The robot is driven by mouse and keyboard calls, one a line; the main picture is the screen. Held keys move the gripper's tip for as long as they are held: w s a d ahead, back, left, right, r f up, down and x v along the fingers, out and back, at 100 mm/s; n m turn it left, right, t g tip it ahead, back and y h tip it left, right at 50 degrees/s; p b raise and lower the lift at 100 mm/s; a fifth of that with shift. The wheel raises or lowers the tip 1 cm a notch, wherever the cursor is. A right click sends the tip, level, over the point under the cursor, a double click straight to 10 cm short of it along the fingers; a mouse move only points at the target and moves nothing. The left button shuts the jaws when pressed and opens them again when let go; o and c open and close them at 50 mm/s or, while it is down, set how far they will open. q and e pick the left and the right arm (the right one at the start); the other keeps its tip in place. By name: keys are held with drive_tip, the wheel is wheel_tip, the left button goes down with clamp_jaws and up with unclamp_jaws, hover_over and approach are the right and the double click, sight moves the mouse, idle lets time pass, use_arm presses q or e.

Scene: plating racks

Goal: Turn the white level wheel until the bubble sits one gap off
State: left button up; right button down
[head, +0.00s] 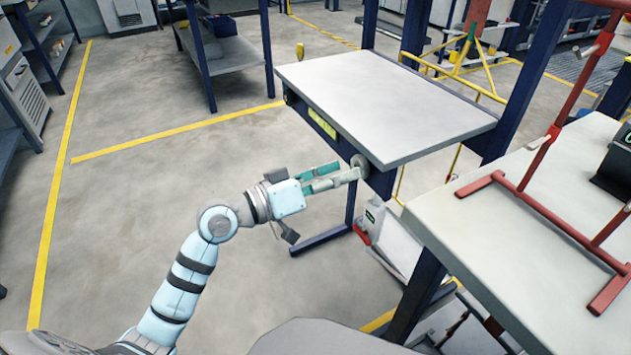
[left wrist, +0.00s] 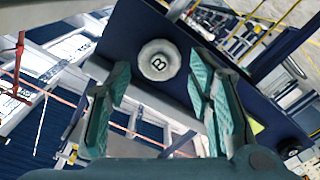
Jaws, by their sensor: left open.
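The white level wheel (left wrist: 159,60), a round pale knob marked "B", is on the dark blue front rail of a grey-topped table. In the head view the wheel (head: 360,165) shows edge-on at the rail's near end. My left gripper (head: 346,171) is open and its fingertips are close to the wheel. In the left wrist view the wheel appears between and beyond the two teal fingers; whether they touch it I cannot tell. A yellow-green level strip (head: 322,122) is on the same rail; its bubble is too small to make out. My right gripper is not in view.
The grey tabletop (head: 390,100) is bare. A second, dark wheel (head: 287,97) is at the rail's far end. A light bench (head: 470,220) with a red frame (head: 550,215) stands to the right. Open floor lies left of my arm.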

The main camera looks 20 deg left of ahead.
use_arm(q)
drive_tip(key=v, duration=1)
